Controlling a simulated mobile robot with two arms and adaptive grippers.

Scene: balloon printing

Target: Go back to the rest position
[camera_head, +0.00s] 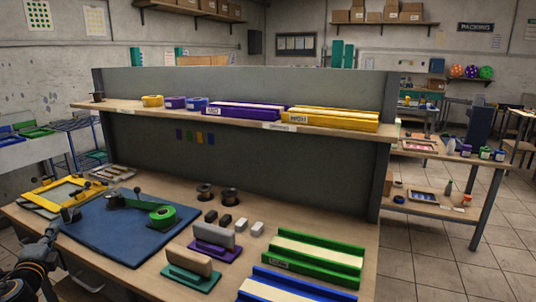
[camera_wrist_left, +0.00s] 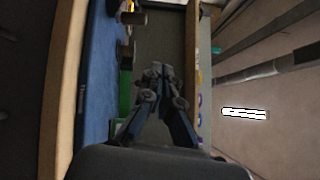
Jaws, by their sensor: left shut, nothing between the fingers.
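My left gripper (camera_head: 53,230) shows at the lower left of the head view, by the left edge of the workbench (camera_head: 300,205). In the left wrist view its fingers (camera_wrist_left: 157,72) meet at the tips, with nothing between them. A blue mat (camera_head: 125,232) lies on the bench to its right; the mat also shows in the left wrist view (camera_wrist_left: 98,75). My right gripper is not in view.
A yellow frame (camera_head: 68,193) lies near the gripper, at the bench's left end. Green (camera_head: 318,258) and blue (camera_head: 295,286) trays and several stamp-like blocks fill the front right. A shelf (camera_head: 240,118) with purple and yellow trays stands behind. The tiled floor at right is open.

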